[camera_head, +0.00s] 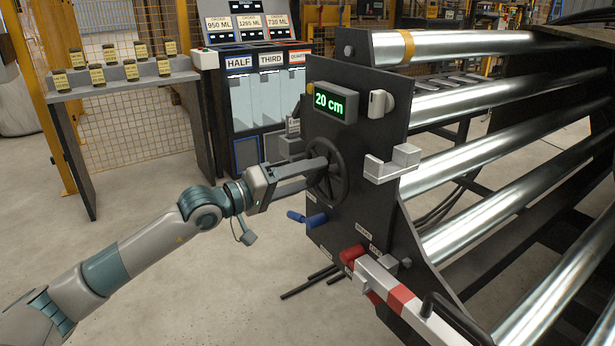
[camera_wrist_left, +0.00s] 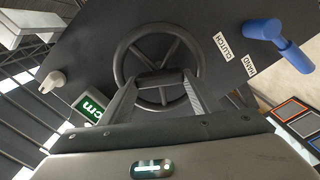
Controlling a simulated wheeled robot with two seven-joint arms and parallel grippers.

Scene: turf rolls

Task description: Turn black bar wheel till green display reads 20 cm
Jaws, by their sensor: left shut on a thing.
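The black bar wheel (camera_head: 338,172) is a spoked handwheel on the dark upright panel of the roller machine. My left gripper (camera_head: 326,166) reaches it from the left and is shut on it. In the left wrist view the wheel (camera_wrist_left: 158,68) faces the camera, and the fingers (camera_wrist_left: 158,80) close on the near part of its rim or hub; which exactly I cannot tell. The green display (camera_head: 336,102) above the wheel reads "20 cm". It is partly seen, turned, in the left wrist view (camera_wrist_left: 91,108). My right gripper is not in view.
A blue lever (camera_head: 308,218) sits below the wheel, near a clutch label in the wrist view. A pale knob (camera_head: 380,103) is right of the display. A red handle (camera_head: 352,254) and a red-white bar (camera_head: 400,298) are lower. Shiny rollers (camera_head: 470,100) extend right.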

